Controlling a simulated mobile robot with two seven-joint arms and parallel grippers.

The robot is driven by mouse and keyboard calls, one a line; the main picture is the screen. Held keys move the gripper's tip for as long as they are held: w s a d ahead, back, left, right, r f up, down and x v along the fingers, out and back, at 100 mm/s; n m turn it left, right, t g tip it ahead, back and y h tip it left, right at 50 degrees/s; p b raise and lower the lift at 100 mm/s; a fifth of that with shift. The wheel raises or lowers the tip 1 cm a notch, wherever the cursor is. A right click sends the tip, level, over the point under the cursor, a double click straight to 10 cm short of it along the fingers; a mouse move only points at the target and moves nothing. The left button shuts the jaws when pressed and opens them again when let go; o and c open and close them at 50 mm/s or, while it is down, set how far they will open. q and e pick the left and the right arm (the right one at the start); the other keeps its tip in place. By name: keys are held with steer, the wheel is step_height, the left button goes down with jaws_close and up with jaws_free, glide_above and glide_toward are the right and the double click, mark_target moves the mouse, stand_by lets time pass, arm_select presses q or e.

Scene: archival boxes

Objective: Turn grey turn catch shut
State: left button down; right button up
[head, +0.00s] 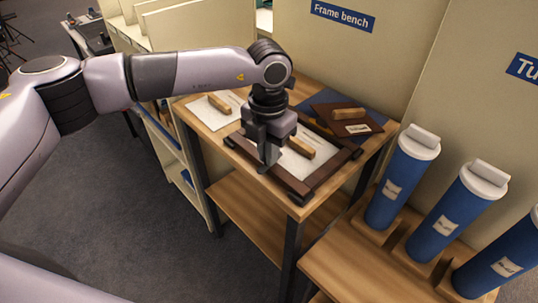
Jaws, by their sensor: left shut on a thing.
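A dark brown picture frame (325,171) with black corner pieces lies flat on the wooden bench top (293,207). A pale sheet and a light wooden block (301,147) lie inside it. My left gripper (268,160) points down over the frame's near left part. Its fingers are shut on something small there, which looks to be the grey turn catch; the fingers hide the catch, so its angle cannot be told. My right gripper is not in view.
White paper with a wooden block (219,103) lies behind left. Dark folders (347,118) with another block lie behind right. Blue tubes with white caps (402,176) stand in wooden holders at the right. A wall panel rises behind the bench. Open carpet (130,210) lies left.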

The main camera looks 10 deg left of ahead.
arm_select(q)
steer(key=shift+m+b, duration=0.35)
steer(key=shift+m, duration=0.45)
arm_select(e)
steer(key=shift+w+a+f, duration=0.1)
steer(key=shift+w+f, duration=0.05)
arm_select(q)
steer(key=shift+r, duration=0.1)
steer(key=c, duration=1.2)
jaws_free()
steer(key=shift+c, duration=0.2)
steer(key=shift+r, duration=3.55)
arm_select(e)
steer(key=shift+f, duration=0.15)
